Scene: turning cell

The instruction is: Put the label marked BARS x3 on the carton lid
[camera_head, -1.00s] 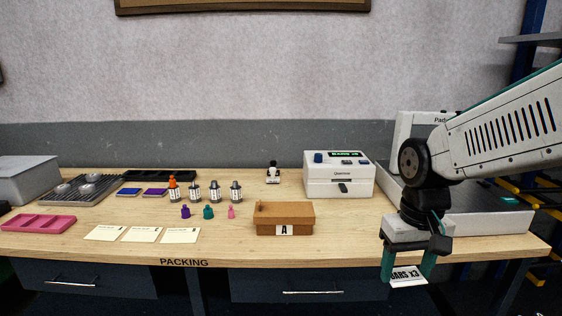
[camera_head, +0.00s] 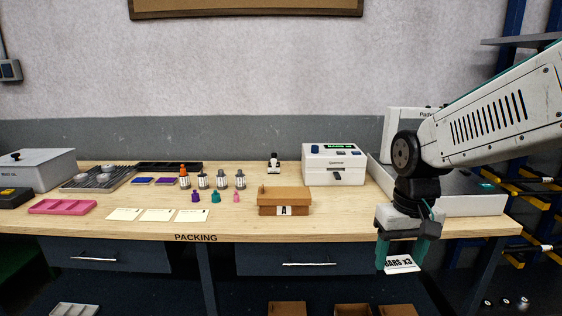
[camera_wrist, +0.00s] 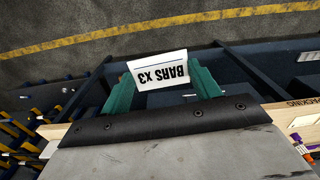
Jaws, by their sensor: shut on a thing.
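My gripper (camera_head: 402,262) is shut on a white label (camera_head: 404,264) printed BARS X3, held in front of the bench's front edge at the right. In the wrist view the label (camera_wrist: 159,72) sits between the green fingers with its print upside down. The brown carton (camera_head: 285,201) marked A stands on the bench, left of my gripper and apart from it. Its lid (camera_head: 284,195) appears closed and bare on top.
A white label printer (camera_head: 335,165) stands behind the carton. A large white machine (camera_head: 470,204) is behind my gripper. The bench top (camera_head: 345,215) right of the carton is clear.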

